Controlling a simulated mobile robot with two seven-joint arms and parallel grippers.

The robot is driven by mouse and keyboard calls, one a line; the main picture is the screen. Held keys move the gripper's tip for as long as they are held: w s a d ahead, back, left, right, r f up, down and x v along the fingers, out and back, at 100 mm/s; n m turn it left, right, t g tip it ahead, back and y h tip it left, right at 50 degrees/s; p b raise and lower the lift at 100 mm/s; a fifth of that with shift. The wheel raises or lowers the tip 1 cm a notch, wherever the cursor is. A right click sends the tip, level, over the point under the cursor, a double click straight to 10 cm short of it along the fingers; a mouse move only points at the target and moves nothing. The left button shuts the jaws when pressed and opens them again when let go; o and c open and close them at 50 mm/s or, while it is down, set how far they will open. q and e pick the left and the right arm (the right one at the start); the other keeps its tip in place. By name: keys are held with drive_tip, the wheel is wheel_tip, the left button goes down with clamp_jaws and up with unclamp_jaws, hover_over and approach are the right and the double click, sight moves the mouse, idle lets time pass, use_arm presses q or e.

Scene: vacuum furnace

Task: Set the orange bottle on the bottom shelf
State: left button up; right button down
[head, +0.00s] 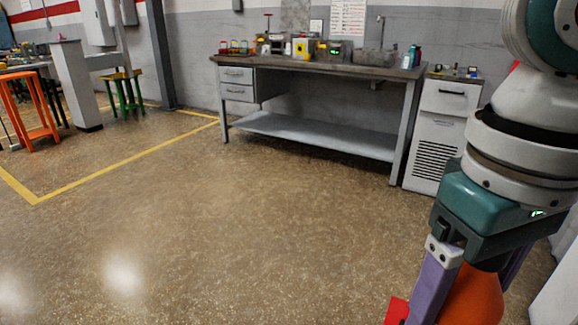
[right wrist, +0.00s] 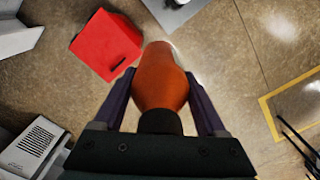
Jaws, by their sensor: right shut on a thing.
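The orange bottle (right wrist: 160,80) is between the fingers of my right gripper (right wrist: 160,102), which is shut on it. In the head view the orange bottle (head: 475,300) shows at the lower right, partly hidden by a purple finger of my right gripper (head: 468,285). Bottle and gripper are in front of the floor, well away from the workbench. The workbench has a bare-looking grey bottom shelf (head: 315,134) low between its legs. My left gripper is out of view.
A red box (right wrist: 105,45) lies near the bottle in the right wrist view. The workbench top (head: 340,68) carries several small items. A white cabinet (head: 438,135) stands right of the bench. Open floor (head: 230,230) lies before the bench; stools (head: 30,110) stand at left.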

drive_tip(key=s+d+r+m+p, duration=0.1)
drive_tip(key=s+r+p, duration=0.1)
drive_tip(key=r+p, duration=2.3)
drive_tip(key=s+d+r+m+p, duration=0.1)
drive_tip(key=s+r+p, duration=0.1)
drive_tip(key=r+p, duration=2.4)
wheel_tip(320, 180, up, 15)
drive_tip(key=shift+s+d+r+m, duration=0.1)
drive_tip(key=shift+s+d+m, duration=0.1)
drive_tip(key=shift+d+m, duration=0.2)
drive_tip(key=shift+a, duration=0.1)
